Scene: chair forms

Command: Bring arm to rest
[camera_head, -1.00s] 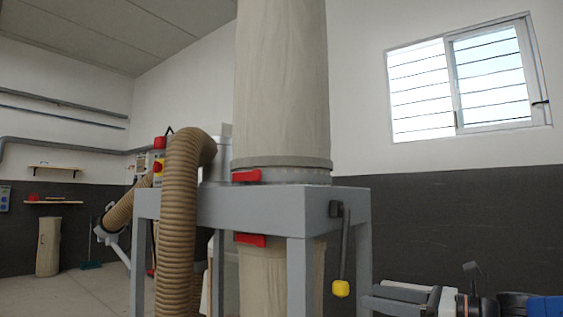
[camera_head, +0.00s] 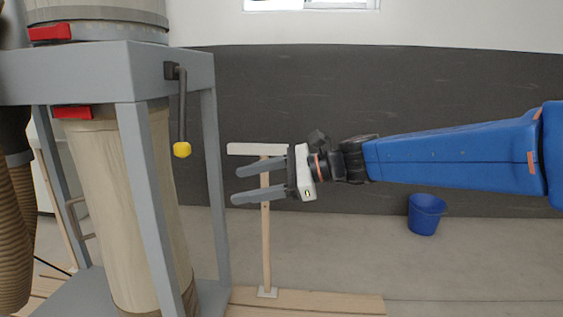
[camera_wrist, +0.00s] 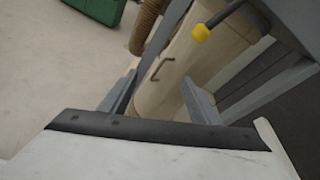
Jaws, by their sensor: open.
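My gripper (camera_head: 238,182) is in the middle of the head view, at the end of my blue arm stretched in from the right. Its two grey fingers point left and are apart, with nothing between them that it holds. Behind the fingers stands a thin wooden post with a white top bar (camera_head: 256,149). In the wrist view the grey fingers (camera_wrist: 160,97) reach forward towards the grey machine frame; I cannot tell the distance to it.
A dust collector with a grey frame (camera_head: 140,160) and cloth bag (camera_head: 120,200) stands at the left. Its crank has a yellow knob (camera_head: 182,149). A blue bucket (camera_head: 425,214) stands on the floor by the dark wall. Wooden boards (camera_head: 310,303) lie at the bottom.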

